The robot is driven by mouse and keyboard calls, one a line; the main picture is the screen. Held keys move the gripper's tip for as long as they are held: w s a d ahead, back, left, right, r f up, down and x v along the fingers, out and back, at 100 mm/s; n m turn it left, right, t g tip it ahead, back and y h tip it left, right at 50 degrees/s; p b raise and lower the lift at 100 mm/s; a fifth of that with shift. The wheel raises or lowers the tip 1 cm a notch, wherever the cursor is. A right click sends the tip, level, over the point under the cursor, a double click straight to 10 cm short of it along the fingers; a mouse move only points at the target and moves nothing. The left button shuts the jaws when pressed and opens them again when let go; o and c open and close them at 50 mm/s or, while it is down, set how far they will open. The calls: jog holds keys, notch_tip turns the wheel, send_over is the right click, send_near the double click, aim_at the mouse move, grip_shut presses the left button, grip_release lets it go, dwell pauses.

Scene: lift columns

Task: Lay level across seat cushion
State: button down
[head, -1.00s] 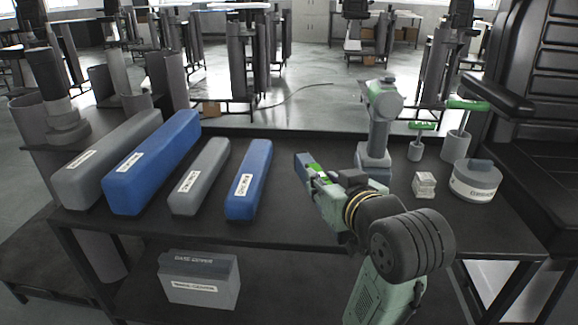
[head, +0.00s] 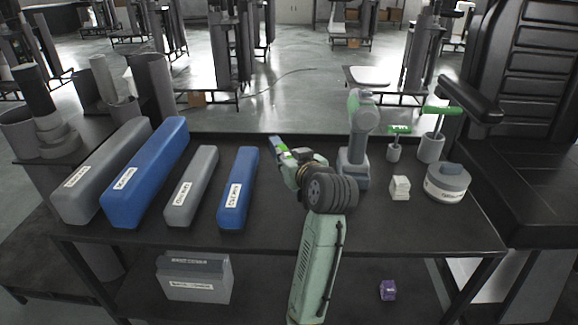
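My gripper (head: 284,149) is over the back part of the dark bench, left of the upright green-and-grey tool. A small blue and bright green piece shows at its tip. I cannot make out whether this is a held level or part of the gripper, and the fingers are too small to read. No level shows clearly elsewhere. The black padded chair (head: 515,75) stands at the right with its backrest, an armrest and the seat cushion (head: 505,180) partly in view. The gripper is well to the left of the cushion.
Long blue and grey labelled cases (head: 238,190) lie on the left of the bench (head: 290,235). The upright tool (head: 355,140), cups with green-handled tools (head: 431,148), a small white block (head: 400,187) and a round canister (head: 447,182) stand at right. A purple cube (head: 388,290) lies below.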

jog(key=shift+f+p, duration=0.35)
jog(key=shift+f, duration=1.35)
jog(key=shift+f, duration=0.2)
jog(key=c, duration=1.3)
grip_release()
jog(key=shift+r, duration=0.2)
jog(key=b+v, duration=0.2)
jog(key=v, duration=1)
